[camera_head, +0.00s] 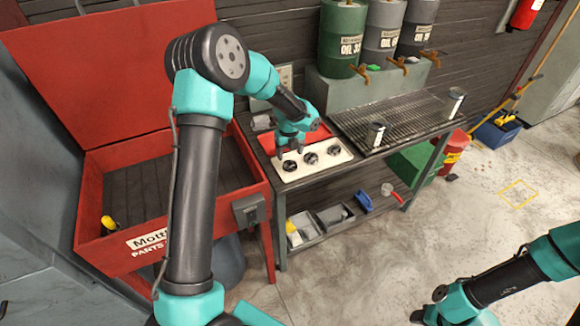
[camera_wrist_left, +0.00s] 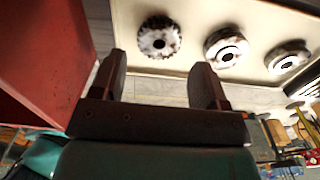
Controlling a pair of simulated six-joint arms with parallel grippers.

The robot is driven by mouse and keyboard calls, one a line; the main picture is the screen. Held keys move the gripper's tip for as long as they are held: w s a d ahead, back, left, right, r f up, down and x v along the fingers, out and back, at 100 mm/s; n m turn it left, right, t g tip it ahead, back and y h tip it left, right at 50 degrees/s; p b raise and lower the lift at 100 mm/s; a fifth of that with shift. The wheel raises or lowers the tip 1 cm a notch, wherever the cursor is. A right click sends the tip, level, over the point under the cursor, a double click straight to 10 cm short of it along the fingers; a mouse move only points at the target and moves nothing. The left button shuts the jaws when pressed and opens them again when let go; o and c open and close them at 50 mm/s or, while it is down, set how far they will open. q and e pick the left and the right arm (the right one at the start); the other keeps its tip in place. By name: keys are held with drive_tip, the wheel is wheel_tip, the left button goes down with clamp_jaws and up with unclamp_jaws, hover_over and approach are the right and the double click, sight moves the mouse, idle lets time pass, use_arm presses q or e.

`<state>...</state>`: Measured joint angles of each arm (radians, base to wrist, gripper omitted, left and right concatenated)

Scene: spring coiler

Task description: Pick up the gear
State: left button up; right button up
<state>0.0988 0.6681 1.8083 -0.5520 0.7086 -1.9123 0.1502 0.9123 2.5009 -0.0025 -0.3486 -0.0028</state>
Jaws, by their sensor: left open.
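Three dark metal gears lie in a row on a white tray (camera_head: 339,158) on the workbench. In the head view they are the left gear (camera_head: 290,165), the middle gear (camera_head: 311,158) and the right gear (camera_head: 333,150). The left wrist view shows the same left gear (camera_wrist_left: 159,37), middle gear (camera_wrist_left: 226,47) and right gear (camera_wrist_left: 288,57). My left gripper (camera_head: 290,151) is above the tray's left part, close to the left gear. In the wrist view its fingers (camera_wrist_left: 162,75) are apart with nothing between them. My right gripper (camera_head: 440,308) is low at the right, away from the bench.
A red parts washer (camera_head: 160,245) with its lid raised stands left of the bench. A grated rack (camera_head: 390,112) with cans (camera_head: 376,133) is to the right. Oil drums (camera_head: 342,40) stand behind. Bins (camera_head: 335,217) sit on the lower shelf.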

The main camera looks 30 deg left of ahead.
sight(290, 161)
use_arm(q)
drive_tip(key=shift+f, duration=0.1)
drive_tip(key=shift+f, duration=2.55)
drive_tip(key=c, duration=0.8)
drive_tip(key=shift+r, duration=0.1)
drive_tip(key=shift+r, duration=0.5)
drive_tip(key=shift+s+d+r, duration=0.1)
drive_tip(key=shift+s+r, duration=0.1)
drive_tip(key=shift+r, duration=1.05)
drive_tip(key=s+d, duration=0.2)
drive_tip(key=s, duration=0.2)
drive_tip(key=s+d+r, duration=0.1)
drive_tip(key=s+d, duration=0.2)
drive_tip(key=s, duration=0.2)
drive_tip(key=s+d, duration=0.2)
drive_tip(key=s, duration=0.2)
drive_tip(key=shift+s+d+r, duration=0.15)
drive_tip(key=shift+s+d, duration=0.15)
drive_tip(key=shift+d, duration=0.1)
